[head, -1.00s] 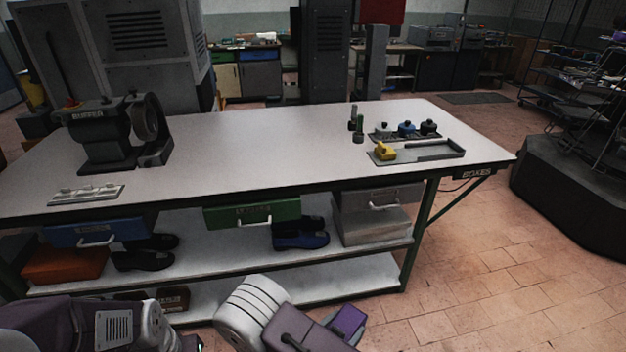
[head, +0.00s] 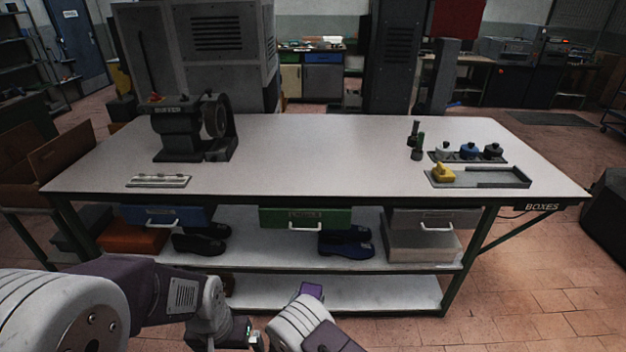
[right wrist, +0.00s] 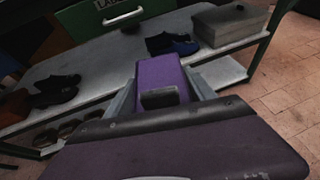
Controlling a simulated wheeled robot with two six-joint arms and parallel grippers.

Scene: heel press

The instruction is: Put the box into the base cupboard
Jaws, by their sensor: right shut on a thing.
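A purple box (right wrist: 158,78) is held between the two fingers of my right gripper (right wrist: 160,88) in the right wrist view. In the head view the box (head: 311,290) shows just beyond my right wrist, low in front of the workbench. My left gripper (head: 250,338) is at the bottom edge of the head view, partly cut off, and its fingers are unclear. A low cupboard (head: 322,78) with a pale door and a grey door stands far back behind the bench; I cannot tell whether it is the base cupboard.
The long workbench (head: 300,160) stands between me and the back wall. It carries a buffer machine (head: 185,130) and a tray (head: 500,178). Shoes (head: 345,245) and drawers fill the space below. A brown carton (head: 65,150) stands at left. Open floor (head: 540,290) lies at right.

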